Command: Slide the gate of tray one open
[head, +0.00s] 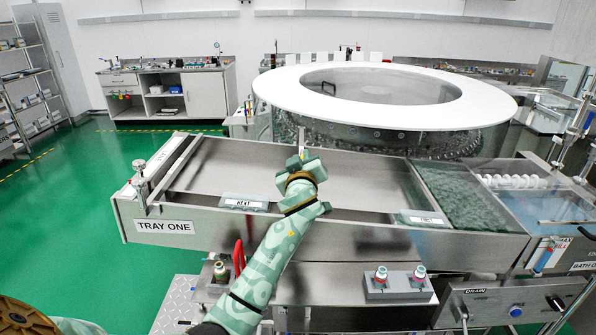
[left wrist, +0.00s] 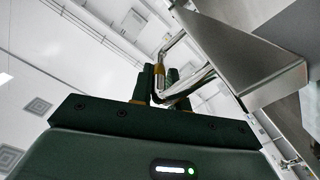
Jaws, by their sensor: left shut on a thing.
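Tray one (head: 165,226) is a long, shallow stainless tray across the middle of the head view, with a "TRAY ONE" label on its front wall. My left gripper (head: 301,160) is over the middle of the tray, near its back wall. In the left wrist view its fingers (left wrist: 163,82) are shut on a bent metal bar handle (left wrist: 182,84). The handle lies close to a sheet-metal edge (left wrist: 250,70). In the head view my gripper hides the handle, and I cannot make out how far the gate stands open. My right gripper is not in view.
The round washer (head: 385,84) with its white ring top stands behind the tray. Two labelled plates (head: 243,202) (head: 424,218) sit along the tray's front edge. A water-filled bath (head: 465,195) is at the right.

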